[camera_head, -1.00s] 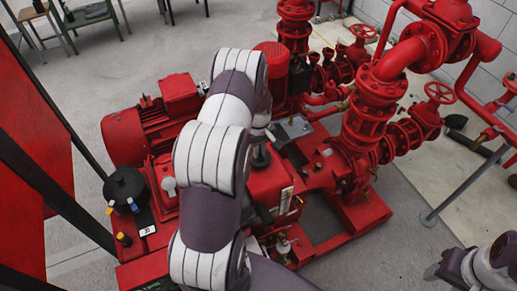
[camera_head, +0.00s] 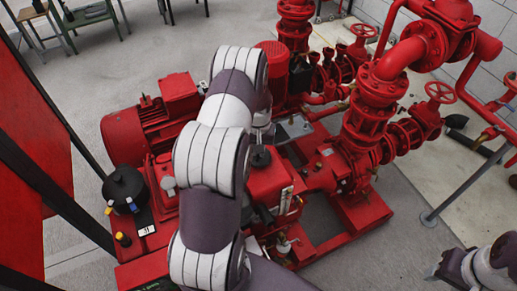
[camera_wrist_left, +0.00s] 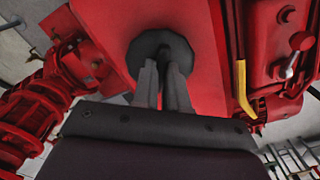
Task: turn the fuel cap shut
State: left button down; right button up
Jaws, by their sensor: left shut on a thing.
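The fuel cap (camera_wrist_left: 160,50) is a dark round cap on the flat red tank face in the left wrist view. My left gripper (camera_wrist_left: 165,75) reaches it with both grey fingers and is shut on its middle part. The fingertips hide part of the cap. In the head view, a dark round shape (camera_head: 261,157) shows beside my left arm, on the red tank (camera_head: 268,182); the arm hides much of the grip there. My right arm shows at the lower right edge, with a dark grey end part (camera_head: 436,270), away from the tank; its jaws cannot be made out.
Red pipes and valves (camera_head: 375,110) stand to the right of the tank. A red motor (camera_head: 140,130) and a black round part (camera_head: 124,185) are to the left. A yellow handle (camera_wrist_left: 243,90) is right of the cap.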

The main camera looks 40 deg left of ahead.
pick_arm(q)
jog(key=m, duration=0.5)
jog(key=shift+m, duration=0.3)
jog(key=m, duration=0.5)
jog(key=shift+w+b, duration=0.1)
jog(key=shift+b, duration=0.2)
jog(key=shift+r+m, duration=0.1)
jog(key=shift+m, duration=0.2)
jog(key=c, duration=1.2)
grip_release()
jog(key=shift+o, duration=0.2)
notch_tip(320, 180, up, 13)
jog(key=b, duration=0.1)
jog(key=shift+f+b, duration=0.2)
jog(key=shift+b, duration=0.2)
